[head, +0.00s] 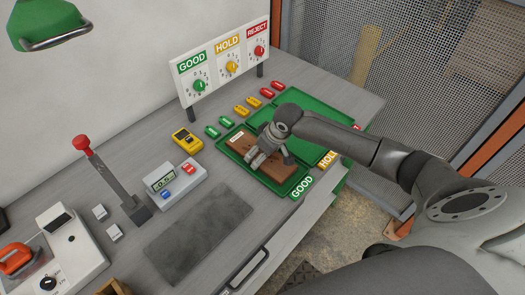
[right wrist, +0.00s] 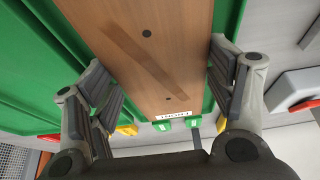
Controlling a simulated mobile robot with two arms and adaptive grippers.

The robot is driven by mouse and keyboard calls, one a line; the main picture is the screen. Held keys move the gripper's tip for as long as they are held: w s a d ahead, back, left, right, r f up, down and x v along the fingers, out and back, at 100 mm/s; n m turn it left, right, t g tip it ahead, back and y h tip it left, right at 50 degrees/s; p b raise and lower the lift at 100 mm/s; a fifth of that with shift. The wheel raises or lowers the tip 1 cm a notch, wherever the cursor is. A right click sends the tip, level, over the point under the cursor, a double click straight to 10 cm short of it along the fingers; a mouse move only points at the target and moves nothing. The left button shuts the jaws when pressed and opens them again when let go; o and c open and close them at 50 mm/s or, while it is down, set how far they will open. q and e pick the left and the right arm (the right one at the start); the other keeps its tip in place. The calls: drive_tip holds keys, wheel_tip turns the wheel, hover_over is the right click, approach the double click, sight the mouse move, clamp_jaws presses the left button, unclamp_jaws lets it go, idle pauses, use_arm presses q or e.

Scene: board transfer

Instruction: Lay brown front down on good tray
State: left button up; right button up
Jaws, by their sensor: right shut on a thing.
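The brown front (head: 276,168) is a flat brown panel with dark holes and a small white label at one end. It is at the green tray marked GOOD (head: 300,187), on the right of the bench. My right gripper (head: 268,160) is shut on the front across its width. In the right wrist view the front (right wrist: 150,60) runs between the fingers, with green tray surface (right wrist: 35,70) behind it. I cannot tell if the front touches the tray floor. My left gripper is not in view.
Green, yellow and red tags (head: 225,121) lie behind the tray, before a GOOD/HOLD/REJECT dial panel (head: 228,67). HOLD (head: 327,160) marks the neighbouring tray. A yellow meter (head: 187,140), a display box (head: 176,187) and a red-knobbed lever (head: 112,180) stand left. A grey mat (head: 198,233) is clear.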

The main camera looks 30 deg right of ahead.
drive_tip(key=shift+f, duration=0.1)
drive_tip(key=o, duration=1.3)
drive_tip(key=shift+c, duration=0.2)
drive_tip(key=v, duration=1.2)
drive_tip(key=shift+s, duration=0.1)
